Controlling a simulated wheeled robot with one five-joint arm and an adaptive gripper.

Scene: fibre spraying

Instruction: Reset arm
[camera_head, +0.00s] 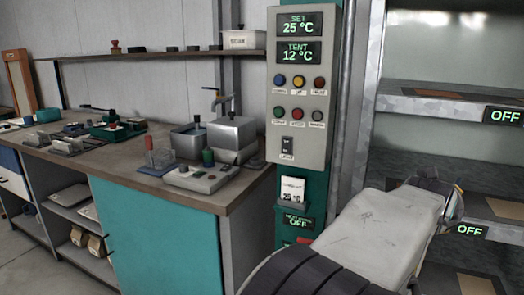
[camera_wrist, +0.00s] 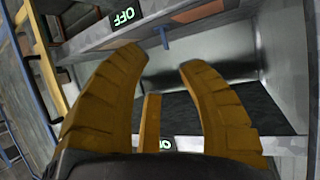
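My arm reaches from the bottom of the head view toward the shelves at the right; its end is turned away there, and the fingers are hidden. The fingers point at a metal shelf rack (camera_wrist: 258,72). The rack's shelves also show in the head view (camera_head: 440,97).
A grey control panel (camera_head: 300,150) with buttons and temperature displays stands left of my arm. A workbench (camera_head: 130,170) with several instruments fills the left. Signs reading OFF (camera_head: 503,115) sit on the shelf edges close to my arm.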

